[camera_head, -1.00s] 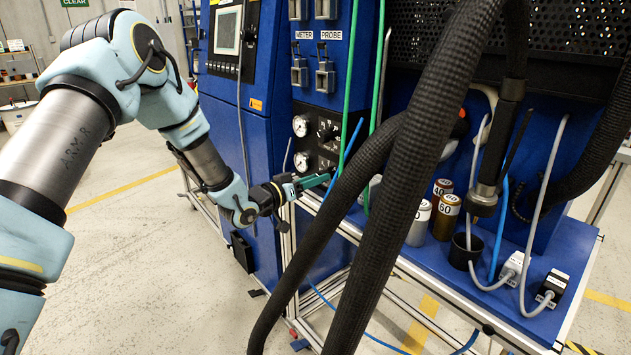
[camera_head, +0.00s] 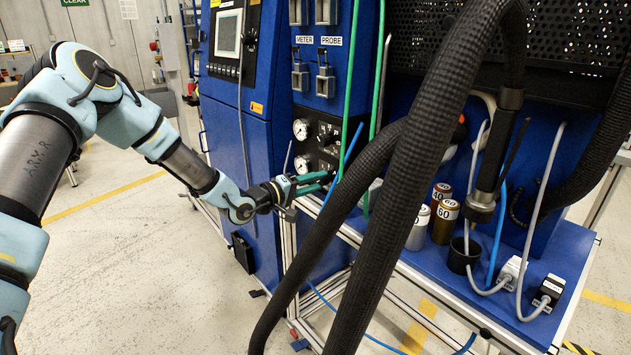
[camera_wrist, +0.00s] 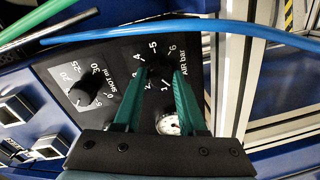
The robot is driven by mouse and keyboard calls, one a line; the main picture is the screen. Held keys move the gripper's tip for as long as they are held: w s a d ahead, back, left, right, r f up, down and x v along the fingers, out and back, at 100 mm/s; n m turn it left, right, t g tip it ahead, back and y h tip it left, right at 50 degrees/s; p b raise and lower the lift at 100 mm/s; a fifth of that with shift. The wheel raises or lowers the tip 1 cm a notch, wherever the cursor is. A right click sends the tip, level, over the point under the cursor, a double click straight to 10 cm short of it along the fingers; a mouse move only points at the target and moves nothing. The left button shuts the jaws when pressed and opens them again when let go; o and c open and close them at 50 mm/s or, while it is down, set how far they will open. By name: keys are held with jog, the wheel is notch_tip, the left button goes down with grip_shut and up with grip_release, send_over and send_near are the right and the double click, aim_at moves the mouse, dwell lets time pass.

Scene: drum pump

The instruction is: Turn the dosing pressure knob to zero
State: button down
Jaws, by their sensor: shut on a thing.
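The dosing pressure knob, marked AIR bar (camera_wrist: 158,73), is black on a black panel with a scale whose visible numbers run from 1 to 6. In the wrist view it lies between the green fingertips of my gripper (camera_wrist: 159,80), one on each side. The knob is dark and its pointer cannot be made out. In the head view my gripper (camera_head: 333,180) is at the lower part of the gauge panel (camera_head: 318,147), and its fingers cover the knob there. A second black knob, marked SHOT ml (camera_wrist: 88,92), sits to the left in the wrist view, clear of the fingers.
A white gauge (camera_wrist: 168,124) shows between my fingers, below the knob. A blue hose (camera_wrist: 200,32) and a green hose (camera_wrist: 270,35) cross near the panel. Thick black hoses (camera_head: 400,200) hang to the right of my gripper. Several canisters (camera_head: 445,220) stand on the blue shelf.

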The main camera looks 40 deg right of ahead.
jog(key=shift+n, duration=0.8)
jog(key=shift+c, duration=2.3)
grip_release()
jog(key=a+b, duration=0.1)
jog(key=a, duration=0.9)
jog(key=shift+w+a+r+b, duration=0.3)
jog(key=shift+w+a+r, duration=0.05)
jog(key=shift+a+r, duration=0.1)
jog(key=shift+d, duration=0.1)
